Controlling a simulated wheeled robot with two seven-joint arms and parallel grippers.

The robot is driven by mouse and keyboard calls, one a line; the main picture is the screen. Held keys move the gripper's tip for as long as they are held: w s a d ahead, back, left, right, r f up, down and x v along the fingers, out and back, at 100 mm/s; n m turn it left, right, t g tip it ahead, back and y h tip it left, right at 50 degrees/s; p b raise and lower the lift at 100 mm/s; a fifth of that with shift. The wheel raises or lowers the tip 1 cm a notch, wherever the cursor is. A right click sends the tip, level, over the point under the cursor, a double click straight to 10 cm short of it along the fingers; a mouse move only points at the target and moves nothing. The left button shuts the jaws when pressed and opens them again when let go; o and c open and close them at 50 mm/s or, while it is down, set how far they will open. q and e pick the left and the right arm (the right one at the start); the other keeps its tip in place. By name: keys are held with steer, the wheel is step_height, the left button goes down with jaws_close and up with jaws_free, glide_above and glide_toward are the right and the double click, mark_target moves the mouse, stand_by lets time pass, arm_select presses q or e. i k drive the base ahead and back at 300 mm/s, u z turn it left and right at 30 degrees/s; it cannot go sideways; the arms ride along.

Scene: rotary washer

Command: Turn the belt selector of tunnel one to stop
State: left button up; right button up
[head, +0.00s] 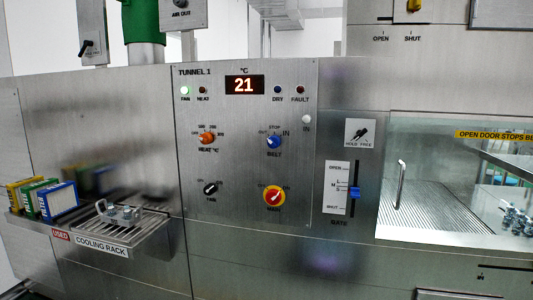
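The tunnel one panel (225,240) fills the middle of the head view, headed TUNNEL 1. The belt selector (273,143) is a blue round knob in its right half, labelled BELT below. OUT is marked at its upper left, STOP above it and IN at its upper right. Its pale pointer looks turned to the left, toward OUT, but it is too small to be sure. Neither of my grippers shows, and nothing covers the knob.
Nearby are the orange heat knob (207,138), black fan knob (210,189), red-and-yellow main switch (274,197) and blue gate slider (355,193). The cooling rack (150,236) juts out at lower left. A glass door with a handle (401,184) is at right.

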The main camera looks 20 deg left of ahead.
mark_target(273, 142)
steer(key=u, duration=1.3)
steer(key=i, duration=0.85)
steer(key=z, duration=0.15)
